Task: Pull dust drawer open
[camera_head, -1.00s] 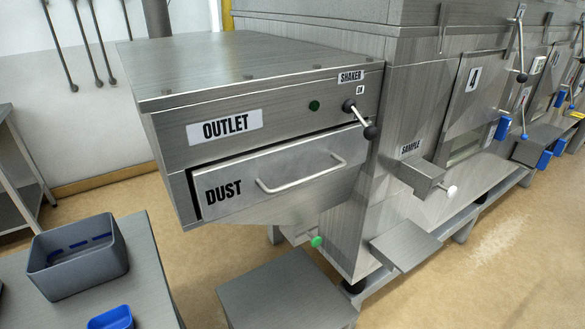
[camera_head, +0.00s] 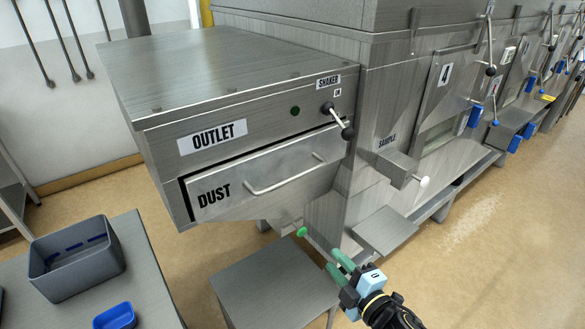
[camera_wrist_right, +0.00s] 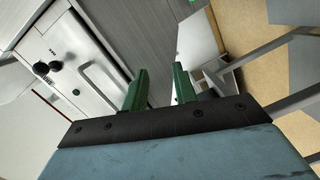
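The dust drawer (camera_head: 230,186) is a metal front labelled DUST with a pale bar handle (camera_head: 284,177), set in the left box under the OUTLET label. It looks shut. In the right wrist view the handle (camera_wrist_right: 102,84) shows to the left, beyond the fingers. My right gripper (camera_head: 338,265) has green fingers and is below and right of the drawer, apart from the handle. It is open and empty; its two fingers stand apart in the right wrist view (camera_wrist_right: 160,88). My left gripper is not in view.
A shaker lever (camera_head: 338,120) with dark knobs sits above the drawer's right end. A green knob (camera_head: 302,232) hangs below the box. A low metal stand (camera_head: 270,285) is under it. A table at left bears a grey bin (camera_head: 75,275) and a blue tray (camera_head: 115,317).

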